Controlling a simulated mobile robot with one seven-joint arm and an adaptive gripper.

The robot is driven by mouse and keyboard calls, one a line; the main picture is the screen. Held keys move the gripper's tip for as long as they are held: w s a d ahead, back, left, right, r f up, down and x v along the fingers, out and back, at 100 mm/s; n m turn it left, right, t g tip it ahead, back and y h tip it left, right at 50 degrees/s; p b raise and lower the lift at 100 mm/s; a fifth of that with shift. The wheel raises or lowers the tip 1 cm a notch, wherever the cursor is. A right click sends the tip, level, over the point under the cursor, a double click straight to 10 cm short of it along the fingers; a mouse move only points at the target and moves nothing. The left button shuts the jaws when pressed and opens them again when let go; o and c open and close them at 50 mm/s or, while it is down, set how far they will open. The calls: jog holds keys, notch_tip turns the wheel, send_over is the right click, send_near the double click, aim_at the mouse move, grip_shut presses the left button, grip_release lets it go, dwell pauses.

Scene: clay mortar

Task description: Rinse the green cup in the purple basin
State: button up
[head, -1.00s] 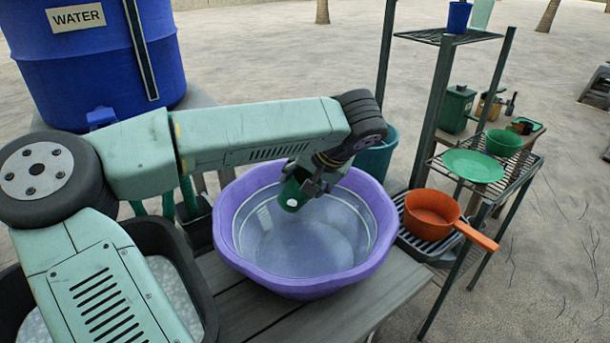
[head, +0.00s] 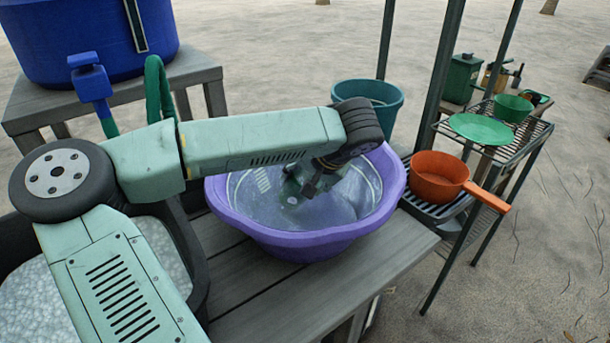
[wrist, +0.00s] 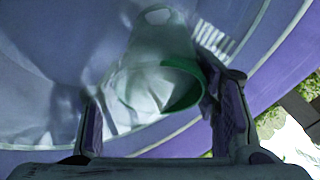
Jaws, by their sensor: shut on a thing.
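The purple basin (head: 300,238) stands on the grey wooden table and holds clear water. My gripper (head: 298,190) reaches down inside the basin, at the water. It is shut on the green cup, whose green rim (wrist: 188,98) shows between the two fingers (wrist: 160,115) in the wrist view. The rest of the cup looks pale and blurred there, so how deep it sits in the water is hard to tell. In the head view my gripper and wrist mostly hide the cup.
An orange pot (head: 437,177) sits on a dark rack right of the basin. A shelf holds a green plate (head: 481,129) and green bowl (head: 513,107). A teal bucket (head: 367,95) stands behind, and a blue water barrel (head: 80,40) back left. The front table boards (head: 290,300) are clear.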

jog(key=shift+f, duration=0.4)
jog(key=shift+f+b, duration=0.35)
jog(key=shift+b, duration=0.3)
jog(key=shift+r, duration=0.15)
dwell(0.3)
jog(key=shift+a, duration=0.15)
